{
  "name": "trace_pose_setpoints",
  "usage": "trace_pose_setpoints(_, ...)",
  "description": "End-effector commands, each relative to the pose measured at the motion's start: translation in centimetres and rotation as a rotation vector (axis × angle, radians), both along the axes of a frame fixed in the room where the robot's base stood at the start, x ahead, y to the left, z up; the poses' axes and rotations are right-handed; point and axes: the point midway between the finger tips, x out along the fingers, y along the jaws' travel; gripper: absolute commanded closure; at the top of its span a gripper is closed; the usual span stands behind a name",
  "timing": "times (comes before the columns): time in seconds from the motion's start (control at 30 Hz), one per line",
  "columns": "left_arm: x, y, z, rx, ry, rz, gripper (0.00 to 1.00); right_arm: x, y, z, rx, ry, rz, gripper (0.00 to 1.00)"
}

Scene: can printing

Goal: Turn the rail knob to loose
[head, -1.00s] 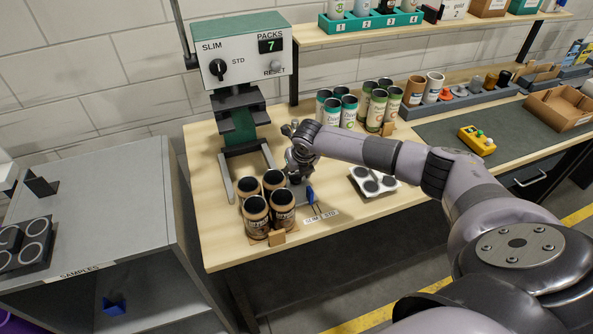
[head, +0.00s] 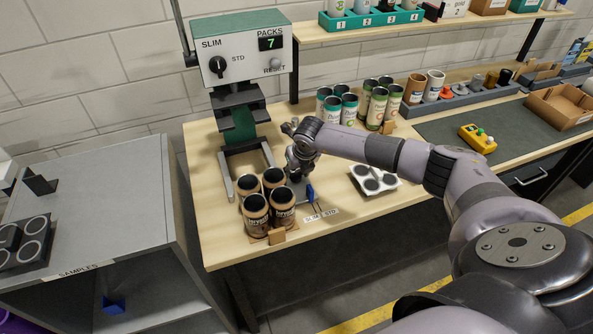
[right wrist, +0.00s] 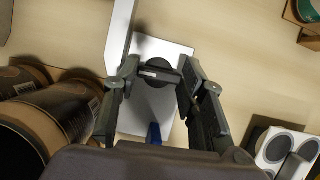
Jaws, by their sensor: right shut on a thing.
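The rail knob (right wrist: 160,74) is a dark round knob with a pale mark, on a light metal plate (right wrist: 178,50) in the right wrist view. My right gripper (right wrist: 155,80) is shut on it, one finger at each side. In the head view my right gripper (head: 296,172) reaches down beside the machine's rails, and it hides the knob. A blue pointer (head: 310,192) sticks out beside it, near a SLIM STD label (head: 321,215). It also shows in the right wrist view (right wrist: 154,133). My left gripper is in neither view.
Several brown cans (head: 256,215) stand close at the left of the gripper. A white tray with dark discs (head: 373,180) lies to its right. The green and white machine (head: 240,60) stands behind, with a dial and a display reading 7. More cans (head: 348,110) stand at the back.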

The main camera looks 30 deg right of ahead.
Motion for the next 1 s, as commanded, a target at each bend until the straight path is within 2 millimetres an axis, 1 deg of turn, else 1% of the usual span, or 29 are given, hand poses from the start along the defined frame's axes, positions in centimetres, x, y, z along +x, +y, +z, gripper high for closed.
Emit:
trace_pose_setpoints(0.03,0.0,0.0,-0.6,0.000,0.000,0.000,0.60,0.1,-0.1,-0.2,0.000,-0.002,0.017,0.90)
trace_pose_setpoints(0.27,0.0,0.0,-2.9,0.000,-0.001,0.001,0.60,0.1,-0.3,-0.4,-0.001,-0.004,0.168,0.90)
trace_pose_setpoints(0.6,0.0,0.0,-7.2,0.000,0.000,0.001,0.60,0.2,-0.4,-0.5,0.002,-0.005,0.483,0.90)
trace_pose_setpoints(1.0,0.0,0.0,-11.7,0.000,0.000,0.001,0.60,0.3,-0.5,-0.3,0.002,-0.007,0.863,0.90)
